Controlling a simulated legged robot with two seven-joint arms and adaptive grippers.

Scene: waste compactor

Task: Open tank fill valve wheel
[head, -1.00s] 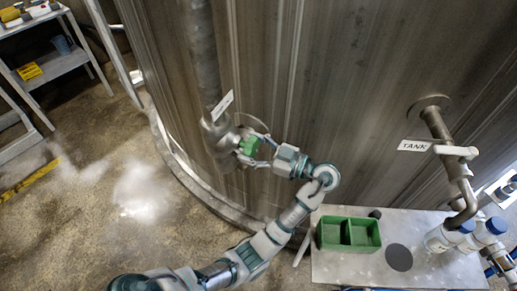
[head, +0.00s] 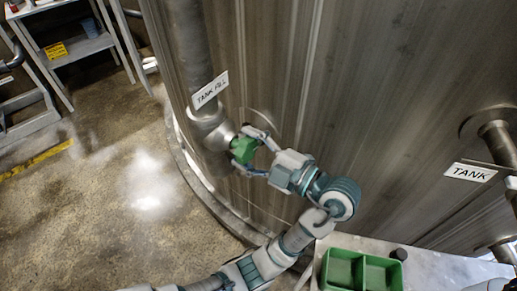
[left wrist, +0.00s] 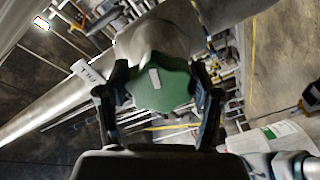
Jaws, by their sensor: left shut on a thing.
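The green tank fill valve wheel (head: 243,149) sits on a metal valve body (head: 212,128) on the vertical pipe beside the large tank. A white "TANK FILL" label (head: 210,90) is just above it. My left gripper (head: 250,150) is shut on the wheel, with one finger on each side. In the left wrist view the green wheel (left wrist: 162,85) fills the space between the two dark fingers, and a pale mark shows on its face. My right gripper is not in view.
The curved tank wall (head: 350,110) stands close behind the wheel. A green two-part bin (head: 362,258) sits on a metal table (head: 440,268) at lower right. A pipe with a "TANK" label (head: 470,172) is at right. Shelving (head: 70,50) stands upper left; the floor between is clear.

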